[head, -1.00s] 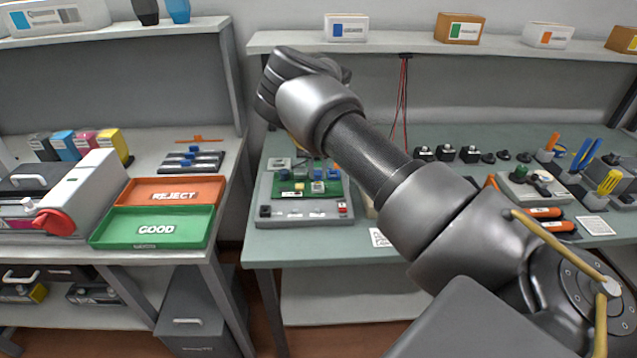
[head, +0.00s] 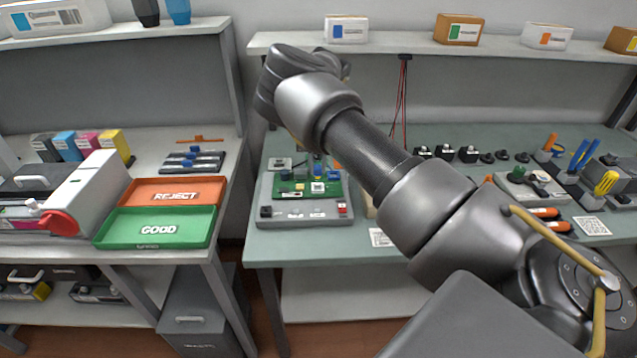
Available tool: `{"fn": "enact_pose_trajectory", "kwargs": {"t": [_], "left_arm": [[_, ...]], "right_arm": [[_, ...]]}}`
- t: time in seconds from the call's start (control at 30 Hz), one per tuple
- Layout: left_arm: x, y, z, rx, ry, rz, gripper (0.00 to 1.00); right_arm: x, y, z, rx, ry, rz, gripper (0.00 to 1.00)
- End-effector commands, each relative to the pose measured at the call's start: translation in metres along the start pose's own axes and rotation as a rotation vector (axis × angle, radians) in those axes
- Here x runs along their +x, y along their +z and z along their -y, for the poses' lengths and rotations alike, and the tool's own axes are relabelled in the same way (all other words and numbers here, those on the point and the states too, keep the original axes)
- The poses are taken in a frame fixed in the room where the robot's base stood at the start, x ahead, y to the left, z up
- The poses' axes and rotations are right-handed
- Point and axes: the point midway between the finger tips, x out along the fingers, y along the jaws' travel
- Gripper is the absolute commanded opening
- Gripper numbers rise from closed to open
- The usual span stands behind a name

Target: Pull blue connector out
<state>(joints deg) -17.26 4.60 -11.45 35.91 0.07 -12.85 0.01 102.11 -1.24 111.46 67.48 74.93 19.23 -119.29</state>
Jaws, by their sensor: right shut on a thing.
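A green circuit board (head: 293,194) sits in a grey fixture (head: 283,213) on the right-hand bench. My right arm comes in from the right and bends over the fixture. My right gripper (head: 318,169) points down at the back of the board, shut on a small blue connector; the fingers and wrist hide most of it. I cannot tell whether the connector is still seated. My left gripper is out of view.
Black blocks (head: 445,153) and tools stand at the back and right of the bench. Red wires hang behind my arm.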

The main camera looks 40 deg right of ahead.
Motion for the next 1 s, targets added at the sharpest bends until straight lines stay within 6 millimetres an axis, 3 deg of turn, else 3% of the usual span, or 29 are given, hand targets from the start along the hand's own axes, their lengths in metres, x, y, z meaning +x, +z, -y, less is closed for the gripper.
{"fn": "enact_pose_trajectory", "kwargs": {"t": [0.57,1.0], "left_arm": [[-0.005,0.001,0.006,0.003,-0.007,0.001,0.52],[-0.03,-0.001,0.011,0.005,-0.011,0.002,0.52]], "right_arm": [[-0.006,0.0,0.0,0.0,0.001,-0.001,0.0],[-0.04,0.0,0.0,0.0,0.0,-0.001,0.0]]}}
